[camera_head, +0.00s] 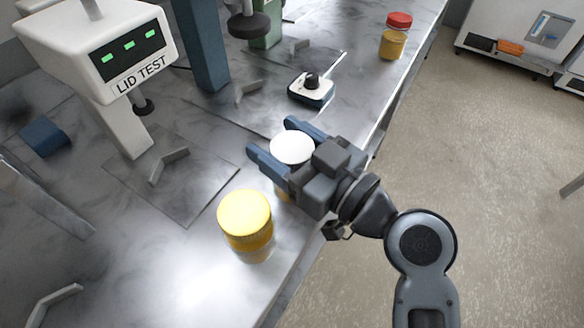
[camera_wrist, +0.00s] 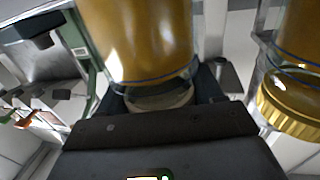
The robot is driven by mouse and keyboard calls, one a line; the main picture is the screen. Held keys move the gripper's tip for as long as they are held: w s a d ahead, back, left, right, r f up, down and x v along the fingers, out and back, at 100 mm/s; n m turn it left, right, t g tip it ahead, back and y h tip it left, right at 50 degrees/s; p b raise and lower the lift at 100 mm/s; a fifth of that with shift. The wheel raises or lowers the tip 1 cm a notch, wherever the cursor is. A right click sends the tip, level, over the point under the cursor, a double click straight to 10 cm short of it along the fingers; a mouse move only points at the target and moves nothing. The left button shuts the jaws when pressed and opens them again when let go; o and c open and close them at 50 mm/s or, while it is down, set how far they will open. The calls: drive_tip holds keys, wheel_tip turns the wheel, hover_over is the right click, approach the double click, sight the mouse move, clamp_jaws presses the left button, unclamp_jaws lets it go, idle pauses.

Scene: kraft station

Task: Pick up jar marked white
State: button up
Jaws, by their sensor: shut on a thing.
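The jar with the white lid (camera_head: 292,147) is between the fingers of my gripper (camera_head: 272,137), near the right edge of the metal bench. My gripper is shut on this jar, which looks upright. The fingers and my wrist hide most of its body in the head view. In the wrist view its amber body (camera_wrist: 148,45) fills the upper middle, with the pale lid (camera_wrist: 160,99) below it. I cannot tell whether its base touches the bench.
A yellow-lidded jar (camera_head: 245,222) stands close by, nearer the camera; it also shows in the wrist view (camera_wrist: 292,105). A red-lidded jar (camera_head: 395,37) stands at the far bench edge. A lid test machine (camera_head: 105,55), a blue post (camera_head: 203,45) and a small black-knobbed device (camera_head: 312,90) stand on the bench.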

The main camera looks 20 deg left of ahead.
drive_tip(key=c, duration=0.6)
drive_tip(key=shift+r, duration=0.15)
